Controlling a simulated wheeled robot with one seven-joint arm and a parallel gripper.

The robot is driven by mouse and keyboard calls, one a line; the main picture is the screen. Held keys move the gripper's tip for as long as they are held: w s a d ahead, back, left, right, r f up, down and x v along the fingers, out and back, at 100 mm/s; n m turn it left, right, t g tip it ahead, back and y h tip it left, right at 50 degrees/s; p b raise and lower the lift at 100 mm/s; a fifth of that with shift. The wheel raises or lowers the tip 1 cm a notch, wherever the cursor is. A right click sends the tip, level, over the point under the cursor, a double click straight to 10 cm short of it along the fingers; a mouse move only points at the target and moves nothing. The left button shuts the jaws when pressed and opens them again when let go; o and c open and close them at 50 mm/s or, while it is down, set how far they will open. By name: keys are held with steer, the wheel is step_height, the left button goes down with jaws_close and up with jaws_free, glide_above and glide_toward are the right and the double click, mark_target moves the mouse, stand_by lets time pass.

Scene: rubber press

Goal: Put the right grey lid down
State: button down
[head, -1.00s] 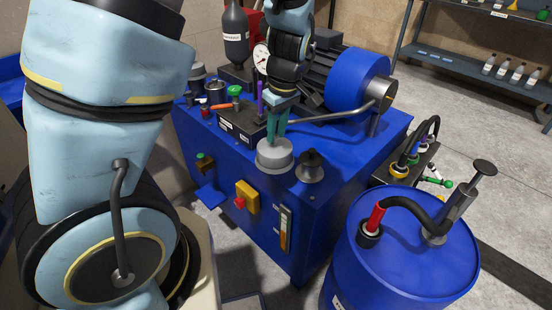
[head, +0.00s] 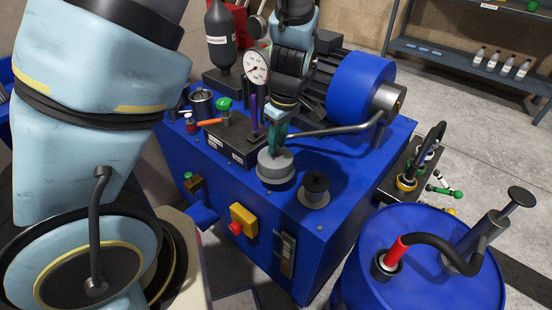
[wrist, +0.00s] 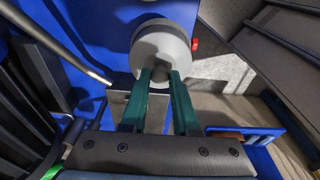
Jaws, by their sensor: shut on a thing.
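The right grey lid (head: 276,166) is a round, stepped grey cap at the front of the blue machine's top. My gripper (head: 274,151) has its green fingers shut on the lid's upper part, coming from above and behind. In the wrist view the two green fingers (wrist: 159,76) reach the edge of the round lid (wrist: 162,42). The lid's underside is hidden, so I cannot tell whether it touches the blue top (head: 333,222). A black-knobbed fitting on a grey base (head: 315,190) stands just right of the lid, apart from it.
A black block with a green knob (head: 223,104) stands left of the lid. A pressure gauge (head: 257,66) and a bent metal pipe (head: 340,130) are behind. A blue drum with a hand pump (head: 430,255) stands at front right. Bare blue top lies in front of the fitting.

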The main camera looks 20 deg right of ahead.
mark_target(278, 152)
steer(key=shift+f, duration=2.5)
steer(key=shift+f, duration=0.1)
steer(key=c, duration=0.7)
jaws_free()
steer(key=shift+o, duration=0.2)
step_height(278, 152, up, 12)
steer(key=s, duration=0.2)
steer(key=w+a+r+m, duration=0.1)
steer(key=a+m, duration=0.1)
steer(key=a, duration=0.6)
steer(key=w+a+r+m, duration=0.1)
steer(key=a+m, duration=0.1)
steer(key=a, duration=0.7)
steer(key=w+a+r+m+h, duration=0.1)
steer(key=a+r+m, duration=0.1)
steer(key=a, duration=0.6)
steer(key=shift+w+a+m, duration=0.25)
steer(key=shift+m, duration=0.25)
